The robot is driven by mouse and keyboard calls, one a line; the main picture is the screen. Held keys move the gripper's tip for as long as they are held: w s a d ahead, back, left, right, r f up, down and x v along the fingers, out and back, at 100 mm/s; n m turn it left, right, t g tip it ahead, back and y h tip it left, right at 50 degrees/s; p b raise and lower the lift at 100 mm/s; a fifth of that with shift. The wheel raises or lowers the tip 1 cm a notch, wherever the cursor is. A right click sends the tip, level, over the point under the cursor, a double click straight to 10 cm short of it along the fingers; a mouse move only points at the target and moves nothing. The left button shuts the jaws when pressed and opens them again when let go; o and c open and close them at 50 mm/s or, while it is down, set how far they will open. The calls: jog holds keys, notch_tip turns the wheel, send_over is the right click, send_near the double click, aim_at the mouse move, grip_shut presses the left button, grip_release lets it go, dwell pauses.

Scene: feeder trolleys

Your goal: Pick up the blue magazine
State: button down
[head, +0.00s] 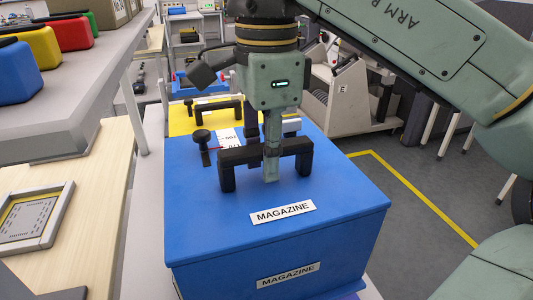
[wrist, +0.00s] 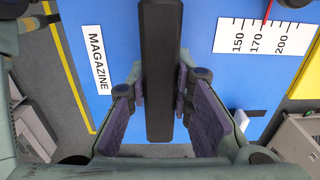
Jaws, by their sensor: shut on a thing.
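The blue magazine (head: 335,209) is a large box with "MAGAZINE" labels on its top and front, in the middle of the head view. A black bridge-shaped handle (head: 235,156) stands on its top. My gripper (head: 271,165) points down from above and is shut on the middle of this handle. In the wrist view the handle (wrist: 161,60) runs between the two finger pads, and the blue top (wrist: 113,18) shows around it. A scale marked 150, 170 and 200 lies on the top. The head view does not clearly show whether the box is resting or raised.
A yellow box (head: 181,126) with a black handle stands just behind the magazine. A grey shelf with blue, yellow and red bins (head: 35,48) is at the left, above a wooden bench (head: 90,170). A trolley marked E (head: 345,100) stands behind.

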jog(key=shift+r+p, duration=2.5)
jog(key=shift+p, duration=0.1)
jog(key=shift+r, duration=1.1)
